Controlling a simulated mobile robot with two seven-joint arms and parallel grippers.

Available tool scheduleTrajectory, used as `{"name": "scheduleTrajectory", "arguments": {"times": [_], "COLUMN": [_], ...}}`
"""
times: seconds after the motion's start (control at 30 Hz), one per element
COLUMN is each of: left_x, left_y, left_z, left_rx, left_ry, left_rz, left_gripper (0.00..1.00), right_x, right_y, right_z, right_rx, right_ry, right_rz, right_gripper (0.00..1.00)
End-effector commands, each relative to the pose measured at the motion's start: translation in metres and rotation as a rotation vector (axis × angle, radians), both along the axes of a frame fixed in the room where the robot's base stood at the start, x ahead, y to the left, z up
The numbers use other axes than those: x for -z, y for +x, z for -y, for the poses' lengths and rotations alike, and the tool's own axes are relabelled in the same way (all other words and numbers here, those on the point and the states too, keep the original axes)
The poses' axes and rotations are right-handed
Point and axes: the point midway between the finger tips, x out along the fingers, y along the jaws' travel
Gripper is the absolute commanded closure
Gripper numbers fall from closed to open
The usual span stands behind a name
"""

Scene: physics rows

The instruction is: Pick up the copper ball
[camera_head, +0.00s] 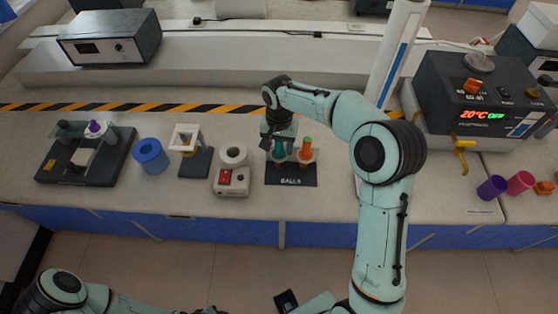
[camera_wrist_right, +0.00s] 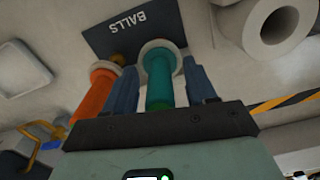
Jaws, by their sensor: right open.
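My right gripper (camera_head: 277,144) is open over the left side of the dark "BALLS" stand (camera_head: 291,179). In the right wrist view its two blue-grey fingers (camera_wrist_right: 160,84) stand apart on either side of a teal post with a pale round rim (camera_wrist_right: 160,76). I cannot see whether they touch it. An orange post with a pale rim (camera_wrist_right: 96,92) stands beside it, outside the fingers. A small brownish-gold round thing (camera_wrist_right: 118,59), possibly the copper ball, shows partly behind the orange post. My left arm shows at the bottom left of the head view; its gripper cannot be made out.
A white device with a red switch (camera_head: 232,181) and a roll on top is just left of the stand. A heating bath (camera_head: 480,95) and purple and pink cups (camera_head: 520,182) are on the right. The bench front is clear.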

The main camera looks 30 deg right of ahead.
Motion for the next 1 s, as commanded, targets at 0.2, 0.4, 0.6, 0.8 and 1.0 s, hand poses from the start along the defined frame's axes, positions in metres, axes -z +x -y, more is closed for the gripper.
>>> {"name": "scheduleTrajectory", "arguments": {"times": [0.2, 0.4, 0.6, 0.8, 1.0], "left_x": [0.0, 0.0, 0.0, -0.001, -0.004], "left_y": [0.0, 0.0, 0.0, 0.0, 0.002], "left_z": [0.0, 0.0, 0.0, 0.0, 0.0], "left_rx": [0.0, 0.0, 0.0, 0.0, 0.0], "left_ry": [0.0, 0.0, 0.0, 0.0, 0.0], "left_rz": [0.0, 0.0, 0.0, 0.001, 0.003], "left_gripper": [0.57, 0.57, 0.57, 0.57, 0.57], "right_x": [0.001, 0.0, 0.0, -0.005, -0.028], "right_y": [0.0, 0.0, 0.0, 0.001, 0.001], "right_z": [0.0, 0.0, 0.0, 0.0, 0.0], "right_rx": [0.0, 0.0, 0.0, 0.0, -0.001], "right_ry": [0.0, 0.0, 0.0, 0.0, -0.002], "right_rz": [0.001, 0.001, 0.003, 0.004, 0.007], "right_gripper": [0.44, 0.99, 0.98, 0.98, 0.98]}}
